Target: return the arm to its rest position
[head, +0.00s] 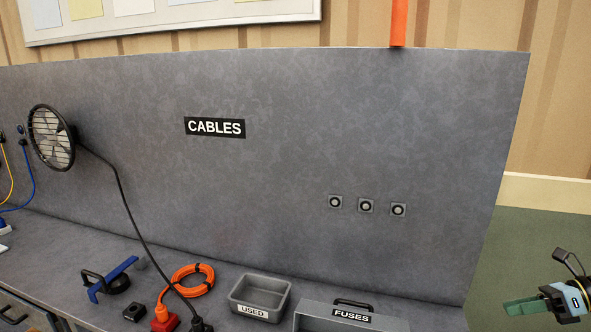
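My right gripper (548,296) is at the right edge of the head view, beyond the right end of the bench and over the green floor. It is partly cut off by the frame. A dark green piece (525,306) sticks out to its left. I cannot tell whether this is part of the gripper or something held, nor whether the fingers are open or shut. My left gripper is not in view.
A grey bench (60,245) with an upright back panel (280,90) fills the left and middle. On it are a USED tray (272,290), a FUSES box (385,322), a coiled orange cable (192,281) and a blue-handled tool (112,279). A fan (51,138) hangs on the panel.

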